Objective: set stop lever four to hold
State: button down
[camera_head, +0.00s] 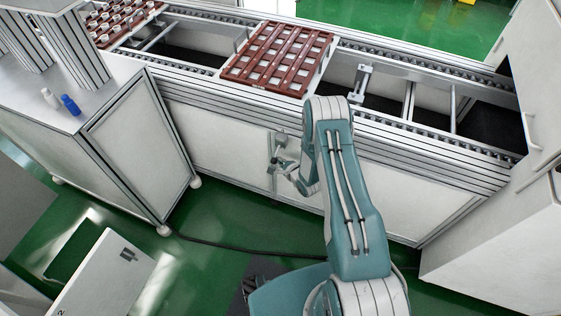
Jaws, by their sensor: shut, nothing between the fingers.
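A grey upright bracket with a small lever-like part (271,152) is on the white front panel of the conveyor. It could be a stop lever, but no number or hold mark is readable, and its setting cannot be told. My gripper (281,165) is shut and empty, close to the right of this bracket. I cannot tell whether they touch. My arm reaches up from the bottom and folds down in front of the panel. A grey metal stop-like piece (361,84) stands in the conveyor bed, right of the red-brown tray (235,76).
The conveyor (440,150) runs across the view, with another tray (104,40) of white pots at upper left. A cabinet (128,140) bearing white and blue bottles stands left. White cabinets (500,240) close the right side. A dark cable (225,244) crosses the green floor.

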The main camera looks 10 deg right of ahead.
jog(key=r, duration=0.1)
jog(key=r+g, duration=0.1)
jog(key=r+m, duration=0.1)
jog(key=r, duration=0.1)
jog(key=shift+s+a+y, duration=0.25)
jog(key=shift+s+y, duration=0.05)
jog(key=shift+s, duration=0.05)
jog(key=shift+r, duration=0.15)
jog(key=shift+r, duration=0.65)
jog(key=v, duration=1.1)
jog(key=shift+s+d+r, duration=0.2)
jog(key=shift+s+r, duration=0.05)
jog(key=shift+r, duration=0.1)
